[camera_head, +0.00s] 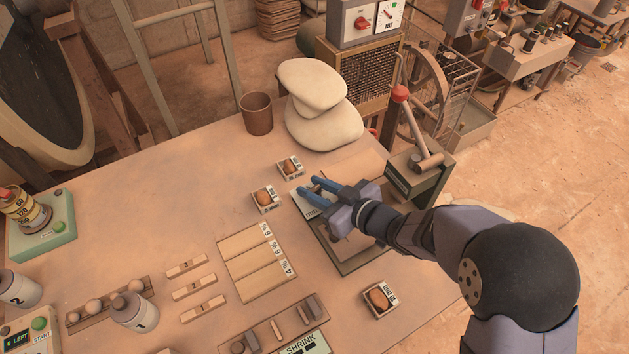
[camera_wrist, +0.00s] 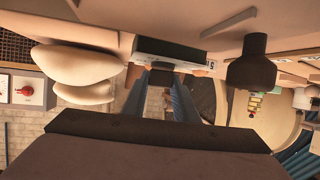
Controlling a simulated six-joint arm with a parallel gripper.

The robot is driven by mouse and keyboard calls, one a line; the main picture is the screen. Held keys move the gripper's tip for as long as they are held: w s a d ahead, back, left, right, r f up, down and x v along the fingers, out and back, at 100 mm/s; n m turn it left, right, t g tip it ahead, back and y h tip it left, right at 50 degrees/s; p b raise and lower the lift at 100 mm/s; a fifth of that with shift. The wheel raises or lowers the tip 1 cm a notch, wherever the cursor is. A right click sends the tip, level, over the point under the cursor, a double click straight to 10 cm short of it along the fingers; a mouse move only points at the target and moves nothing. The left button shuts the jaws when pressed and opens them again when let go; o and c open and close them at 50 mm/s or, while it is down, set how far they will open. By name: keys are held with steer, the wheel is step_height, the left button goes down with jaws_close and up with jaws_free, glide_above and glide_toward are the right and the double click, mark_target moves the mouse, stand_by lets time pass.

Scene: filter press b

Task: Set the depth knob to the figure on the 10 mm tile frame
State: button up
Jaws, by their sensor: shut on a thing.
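My gripper (camera_head: 313,192), with blue fingers, is at the left of the press (camera_head: 416,182), over a pale plate (camera_head: 303,207) with small dark lettering that I cannot fully read. In the wrist view my fingers (camera_wrist: 160,72) are closed on a small dark part, likely the depth knob, against a pale-faced block (camera_wrist: 165,50). The fingers hide most of it, and its setting cannot be read. Small framed pieces with brown round centres lie at the back (camera_head: 290,167), beside the plate (camera_head: 265,198) and at the front right (camera_head: 380,298). Their labels are too small to read.
The press lever has a red ball (camera_head: 400,92). Pale sacks (camera_head: 318,105) and a brown cup (camera_head: 257,113) stand at the back. A board with labelled strips (camera_head: 256,262), several wooden pieces (camera_head: 193,288) and a weight marked 1 (camera_head: 134,312) lie nearer. The middle-left table is clear.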

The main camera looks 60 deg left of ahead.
mark_target(315, 189)
steer(key=shift+n+g+p, duration=0.55)
steer(key=shift+n+g, duration=0.05)
steer(key=shift+g, duration=0.1)
steer(key=o, duration=1.1)
steer(key=shift+c, duration=0.2)
steer(key=shift+r, duration=0.1)
step_height(315, 189, up, 10)
steer(key=shift+f, duration=0.1)
